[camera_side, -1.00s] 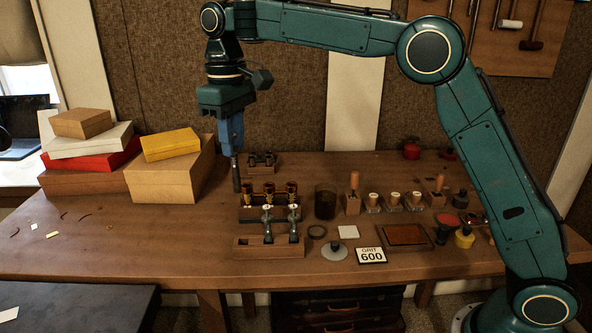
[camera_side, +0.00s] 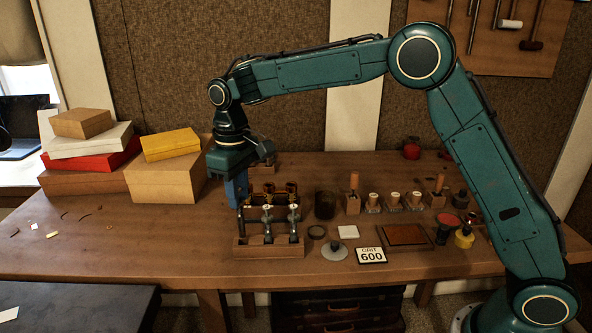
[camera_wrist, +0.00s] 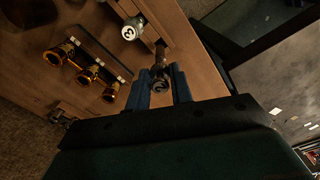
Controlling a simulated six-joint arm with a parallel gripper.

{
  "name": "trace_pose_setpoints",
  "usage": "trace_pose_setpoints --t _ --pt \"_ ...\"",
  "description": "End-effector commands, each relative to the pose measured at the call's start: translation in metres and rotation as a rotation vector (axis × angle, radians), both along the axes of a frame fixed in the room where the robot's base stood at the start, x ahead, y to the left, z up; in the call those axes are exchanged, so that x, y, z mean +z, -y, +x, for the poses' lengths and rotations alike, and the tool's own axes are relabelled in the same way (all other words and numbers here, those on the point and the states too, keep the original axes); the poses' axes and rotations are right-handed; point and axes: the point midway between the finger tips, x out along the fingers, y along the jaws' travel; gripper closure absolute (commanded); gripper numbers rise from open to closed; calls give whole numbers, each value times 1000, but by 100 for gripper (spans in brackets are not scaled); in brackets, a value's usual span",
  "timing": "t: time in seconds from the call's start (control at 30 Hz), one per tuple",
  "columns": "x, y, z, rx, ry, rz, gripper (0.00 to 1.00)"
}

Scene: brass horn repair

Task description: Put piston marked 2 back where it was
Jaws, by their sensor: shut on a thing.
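The held piston (camera_side: 241,222) is dark and slim, and hangs upright from my gripper (camera_side: 239,203), which is shut on it. In the wrist view its cap (camera_wrist: 161,87) sits between the blue fingers and seems to bear a 2. Its lower end is at the left end of the front wooden rack (camera_side: 268,249); I cannot tell whether it is inside a hole. Two other pistons (camera_side: 267,228) (camera_side: 293,226) stand upright in that rack, to the right. One shows a marked white cap (camera_wrist: 129,32) in the wrist view.
Brass valve casings (camera_side: 291,188) stand in a block right behind the front rack; in the wrist view they are at left (camera_wrist: 82,75).

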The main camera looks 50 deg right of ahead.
Motion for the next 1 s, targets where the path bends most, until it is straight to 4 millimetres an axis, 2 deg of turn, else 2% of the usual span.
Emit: trace_pose_setpoints --t 0.4,0.87,0.9,1.0 --pt "-39 0 0 0 -2 -1 100" --pt "-44 0 0 0 -2 -1 100" --pt "-45 0 0 0 -2 -1 76" --pt "-45 0 0 0 -1 0 56"
